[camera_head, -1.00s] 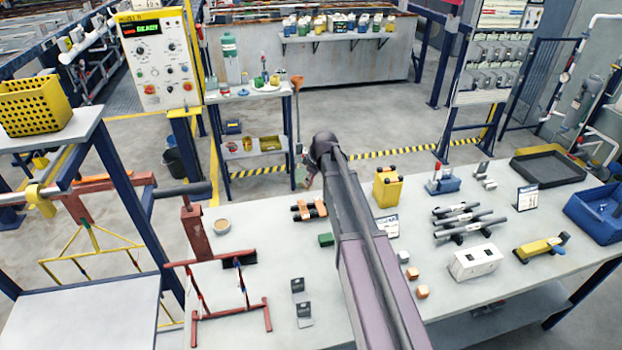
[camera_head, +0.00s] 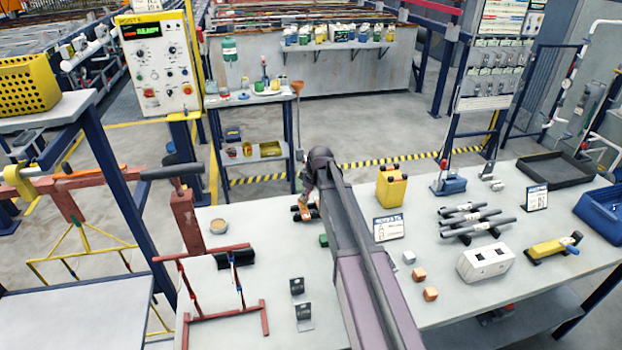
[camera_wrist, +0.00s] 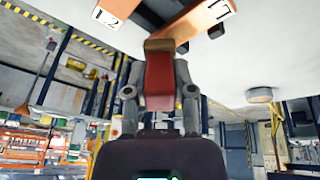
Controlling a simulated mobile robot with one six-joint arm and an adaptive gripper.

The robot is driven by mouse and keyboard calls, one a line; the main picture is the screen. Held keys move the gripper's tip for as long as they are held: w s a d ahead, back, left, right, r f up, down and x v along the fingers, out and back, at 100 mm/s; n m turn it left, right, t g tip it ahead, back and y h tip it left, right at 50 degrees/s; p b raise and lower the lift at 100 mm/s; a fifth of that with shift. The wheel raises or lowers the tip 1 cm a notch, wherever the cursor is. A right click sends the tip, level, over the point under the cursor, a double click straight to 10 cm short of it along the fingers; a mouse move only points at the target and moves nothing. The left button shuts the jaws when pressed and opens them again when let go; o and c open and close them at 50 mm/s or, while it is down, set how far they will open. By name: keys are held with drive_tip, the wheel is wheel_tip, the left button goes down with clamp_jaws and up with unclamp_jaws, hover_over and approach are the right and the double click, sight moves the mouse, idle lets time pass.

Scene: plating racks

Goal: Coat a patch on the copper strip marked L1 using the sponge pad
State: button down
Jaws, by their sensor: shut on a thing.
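My gripper (camera_wrist: 160,95) is shut on the sponge pad (camera_wrist: 160,80), a dark red block with a brown end. In the wrist view the pad's end overlaps the copper strip (camera_wrist: 202,20) on the right, whose dark mark looks like L1. I cannot tell whether they touch. A second copper strip (camera_wrist: 112,13), marked L2, lies to its left. In the head view my gripper (camera_head: 304,196) is at the far edge of the table, over the copper strips (camera_head: 302,214). My arm and gripper hide part of the strips there.
A round tan dish (camera_head: 219,226) and a red stand (camera_head: 240,290) are to the left on the table (camera_head: 400,290). A green block (camera_head: 323,240) lies close to my arm. A yellow container (camera_head: 391,188) and a sign (camera_head: 388,229) stand to the right.

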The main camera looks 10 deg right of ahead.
drive_tip(key=shift+a, duration=1.25)
drive_tip(key=shift+d, duration=1.8)
drive_tip(key=r+p, duration=0.2)
drive_tip(key=r, duration=0.1)
drive_tip(key=r+p, duration=0.1)
drive_tip(key=p, duration=0.1)
drive_tip(key=shift+d+r, duration=0.2)
drive_tip(key=shift+d, duration=0.05)
wheel_tip(320, 180, up, 3)
drive_tip(key=p, duration=0.3)
drive_tip(key=shift+r, duration=0.1)
drive_tip(key=shift+f, duration=0.2)
wheel_tip(320, 180, down, 6)
drive_tip(key=b, duration=0.6)
drive_tip(key=shift+s+f, duration=0.1)
drive_tip(key=shift+f, duration=0.1)
drive_tip(key=shift+f+b, duration=0.8)
drive_tip(key=shift+b, duration=0.2)
